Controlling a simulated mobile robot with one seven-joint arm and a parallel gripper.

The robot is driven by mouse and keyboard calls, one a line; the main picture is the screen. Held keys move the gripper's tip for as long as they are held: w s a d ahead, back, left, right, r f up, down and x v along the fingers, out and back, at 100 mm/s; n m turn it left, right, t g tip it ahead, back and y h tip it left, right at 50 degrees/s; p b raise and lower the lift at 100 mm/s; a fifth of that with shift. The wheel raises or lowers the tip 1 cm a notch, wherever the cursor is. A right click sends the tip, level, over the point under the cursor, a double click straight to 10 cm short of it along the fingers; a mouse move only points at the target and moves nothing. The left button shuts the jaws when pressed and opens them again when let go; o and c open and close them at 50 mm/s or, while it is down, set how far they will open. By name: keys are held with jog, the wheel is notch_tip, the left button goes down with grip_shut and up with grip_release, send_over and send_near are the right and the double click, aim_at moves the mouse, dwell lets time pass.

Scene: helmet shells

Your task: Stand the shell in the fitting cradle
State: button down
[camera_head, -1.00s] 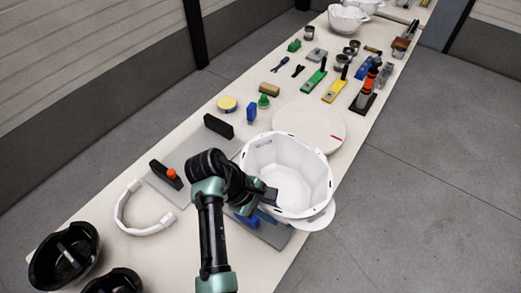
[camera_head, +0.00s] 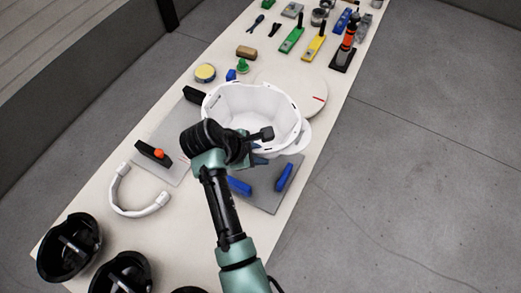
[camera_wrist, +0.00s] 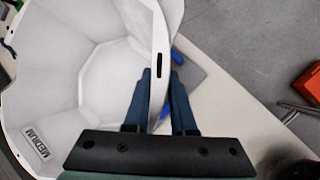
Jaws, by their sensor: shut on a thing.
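The white helmet shell (camera_head: 250,103) is open side up, with its hollow inside facing the camera. My gripper (camera_head: 262,150) is shut on its near rim. In the wrist view, the two blue fingers of my gripper (camera_wrist: 160,92) straddle the wall of the shell (camera_wrist: 95,80), and a MEDIUM label shows inside it. A grey plate with upright blue blocks (camera_head: 267,197), which looks like the fitting cradle, lies on the bench in front of the shell. Its far part is hidden by the shell and gripper. The shell appears raised; its underside is hidden.
A round white disc (camera_head: 305,92) lies behind the shell. A grey plate (camera_head: 172,172) with a black block and orange knob (camera_head: 158,152) is at left. A white curved band (camera_head: 120,195) and black helmet shells (camera_head: 68,245) are nearer. Several tools stand farther back.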

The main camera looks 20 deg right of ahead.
notch_tip(320, 180, down, 14)
jog(key=b, duration=0.7)
jog(key=shift+r, duration=0.15)
jog(key=shift+f+b, duration=0.8)
jog(key=shift+f, duration=0.2)
dwell(0.5)
jog(key=c, duration=0.7)
grip_release()
jog(key=shift+o, duration=0.2)
jog(key=shift+f, duration=0.1)
jog(key=v, duration=1.3)
jog(key=shift+b, duration=0.3)
